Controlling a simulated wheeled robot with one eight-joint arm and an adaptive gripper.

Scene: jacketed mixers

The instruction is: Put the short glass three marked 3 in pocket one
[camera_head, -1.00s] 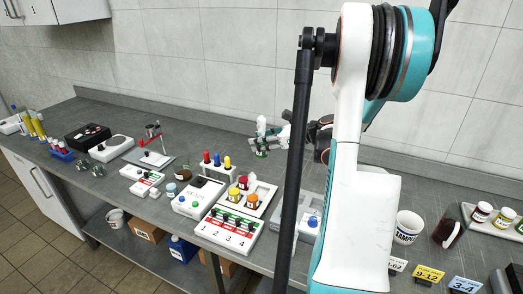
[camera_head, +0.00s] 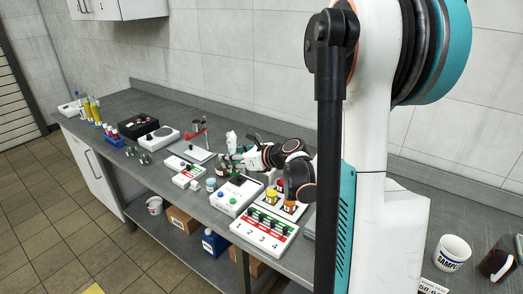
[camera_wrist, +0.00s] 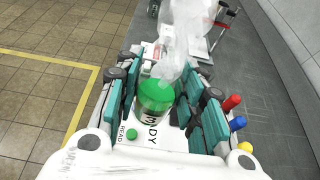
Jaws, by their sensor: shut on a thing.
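My gripper (camera_wrist: 157,100) is shut on a green-capped short glass (camera_wrist: 157,93), seen from above in the wrist view. A white control box (camera_wrist: 150,137) with READ and READY lettering and a green button lies below the glass. In the head view my gripper (camera_head: 236,160) hangs over the back of this box (camera_head: 229,201), with the glass too small to make out. I cannot tell which spot is pocket one; the arm hides part of the area.
Red (camera_wrist: 232,102), blue (camera_wrist: 238,122) and yellow (camera_wrist: 245,147) tops stand close to the right of my gripper. A panel numbered 1 to 4 (camera_head: 263,240) lies at the bench front. A tray with yellow and orange jars (camera_head: 271,197) is beside it. A SAMPLE cup (camera_head: 452,252) stands right.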

